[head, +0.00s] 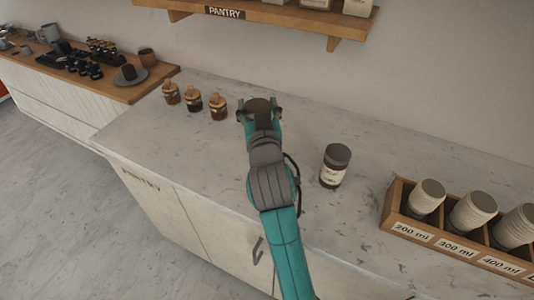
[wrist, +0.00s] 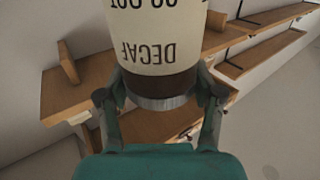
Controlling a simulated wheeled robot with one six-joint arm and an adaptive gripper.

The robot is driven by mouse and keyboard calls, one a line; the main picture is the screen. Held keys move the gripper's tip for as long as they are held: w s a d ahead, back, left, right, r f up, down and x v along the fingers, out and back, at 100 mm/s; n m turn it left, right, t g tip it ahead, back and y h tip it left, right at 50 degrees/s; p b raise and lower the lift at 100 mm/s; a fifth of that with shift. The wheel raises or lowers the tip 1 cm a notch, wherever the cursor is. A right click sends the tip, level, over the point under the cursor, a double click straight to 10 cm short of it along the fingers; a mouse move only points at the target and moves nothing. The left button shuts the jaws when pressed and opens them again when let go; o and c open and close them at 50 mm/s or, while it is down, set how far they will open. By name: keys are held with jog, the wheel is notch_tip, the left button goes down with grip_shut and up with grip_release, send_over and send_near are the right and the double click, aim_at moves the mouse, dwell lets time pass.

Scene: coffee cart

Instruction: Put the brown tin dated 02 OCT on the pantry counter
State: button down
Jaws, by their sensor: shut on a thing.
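The brown tin (wrist: 158,82) has a cream label, and its letters stand upside down in the wrist view. They read DECAF, with a cut-off date line that looks like 02 OCT. My gripper (head: 259,110) is shut on this tin, its fingers on both sides of the brown band near the grey end. In the head view only the tin's dark round top (head: 258,104) shows between the fingers. The gripper is over the pale marble pantry counter (head: 150,135); I cannot tell how high the tin is above it.
Another tin (head: 335,166) with a grey lid and cream label stands on the counter to the right. Three small jars (head: 194,101) stand at the left. A wooden cup rack (head: 440,236) is at the far right. The PANTRY shelf (head: 260,13) hangs above. Clear marble lies around the gripper.

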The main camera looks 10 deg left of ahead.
notch_tip(320, 180, down, 5)
jog(key=shift+w+d+f, duration=0.1)
jog(key=shift+w+d, duration=0.05)
jog(key=shift+f, duration=2.35)
jog(key=shift+c, duration=0.9)
grip_release()
jog(key=shift+f, duration=0.15)
jog(key=v, duration=1.2)
